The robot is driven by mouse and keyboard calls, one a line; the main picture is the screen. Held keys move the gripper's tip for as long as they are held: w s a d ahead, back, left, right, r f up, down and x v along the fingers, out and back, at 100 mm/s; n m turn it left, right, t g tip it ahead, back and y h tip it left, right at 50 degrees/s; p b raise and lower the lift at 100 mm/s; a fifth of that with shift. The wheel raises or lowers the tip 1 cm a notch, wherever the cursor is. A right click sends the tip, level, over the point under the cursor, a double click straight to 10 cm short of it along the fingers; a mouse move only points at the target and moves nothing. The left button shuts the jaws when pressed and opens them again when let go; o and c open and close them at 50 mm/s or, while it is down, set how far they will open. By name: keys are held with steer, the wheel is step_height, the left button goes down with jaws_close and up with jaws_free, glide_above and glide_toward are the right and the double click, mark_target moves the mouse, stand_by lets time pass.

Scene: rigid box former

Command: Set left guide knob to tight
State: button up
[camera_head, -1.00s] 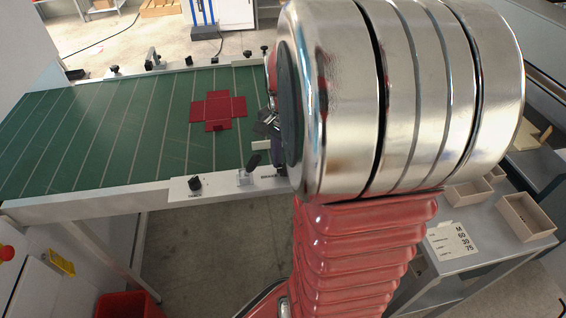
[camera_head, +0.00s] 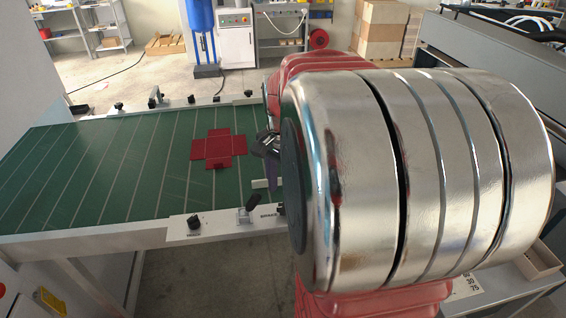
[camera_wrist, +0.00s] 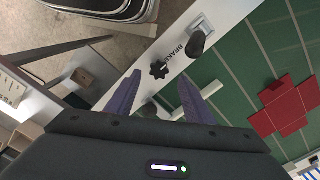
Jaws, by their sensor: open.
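The front rail (camera_head: 120,238) of the green-topped table carries a black knob (camera_head: 194,222) with an unreadable label and a black-handled lever (camera_head: 245,213). A star-shaped black knob (camera_wrist: 159,69) beside the word BRAKE shows in the wrist view, with the lever (camera_wrist: 197,41) near it. On the far rail are more black knobs, one at left (camera_head: 118,106) and one at right (camera_head: 248,93). I cannot tell which is the left guide knob. My gripper (camera_wrist: 160,78) is open and empty, its purple fingers apart, with the BRAKE knob beyond the fingertips. My arm hides the table's right end.
A red cross-shaped blank (camera_head: 218,148) lies flat on the green surface (camera_head: 90,180). A pale bar (camera_wrist: 283,113) lies beside it in the wrist view. A box (camera_head: 533,262) stands at lower right. The table's left half is clear.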

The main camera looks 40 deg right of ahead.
mark_target(280, 208)
step_height(280, 208, up, 9)
stand_by(0.3)
steer(key=shift+w, duration=0.1)
stand_by(0.5)
steer(key=s+a+f+n+t, duration=0.1)
steer(key=s+a+n+t, duration=0.1)
steer(key=a+n, duration=0.6)
steer(key=s+a+f+n+t, duration=0.2)
steer(key=a+n, duration=0.7)
steer(key=a, duration=0.6)
steer(key=shift+s+a+f+t, duration=0.15)
steer(key=shift+s+a+t, duration=0.25)
steer(key=shift+t, duration=0.4)
